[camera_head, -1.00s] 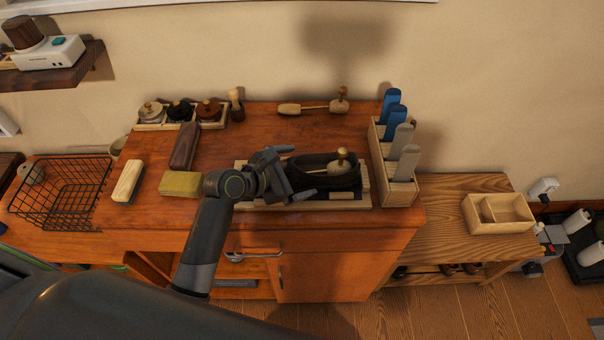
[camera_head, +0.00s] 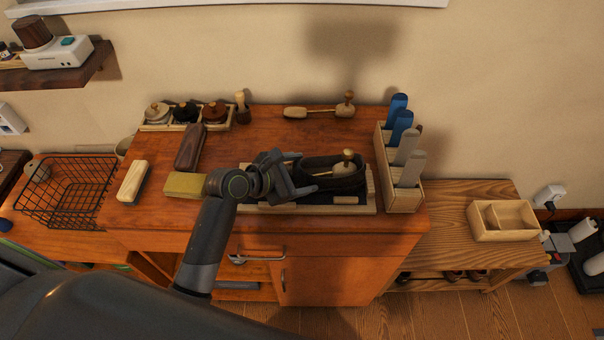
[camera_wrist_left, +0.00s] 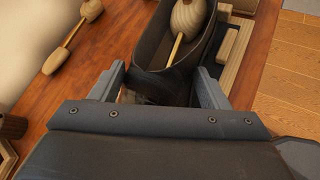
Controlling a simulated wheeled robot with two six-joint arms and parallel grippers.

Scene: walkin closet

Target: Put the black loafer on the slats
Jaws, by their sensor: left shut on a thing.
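The black loafer (camera_head: 340,184) has a wooden shoe tree with a round knob (camera_head: 347,155) in its opening. It is at a low pale wooden frame (camera_head: 369,197) on the cabinet top; whether it touches the frame is hard to tell. My left gripper (camera_head: 298,184) is shut on the loafer's near end, and in the left wrist view its fingers (camera_wrist_left: 162,84) sit on both sides of the loafer (camera_wrist_left: 170,48). Pale wooden strips (camera_wrist_left: 235,52) run beside the loafer there. I cannot tell for sure which part is the slats. My right gripper is not in view.
A wooden holder (camera_head: 403,197) with blue and grey upright items stands close right of the loafer. A wooden-handled tool (camera_head: 318,112) lies behind. A yellow block (camera_head: 184,185), brushes and tins are left. A lower bench (camera_head: 470,245) at right carries a divided box (camera_head: 502,220).

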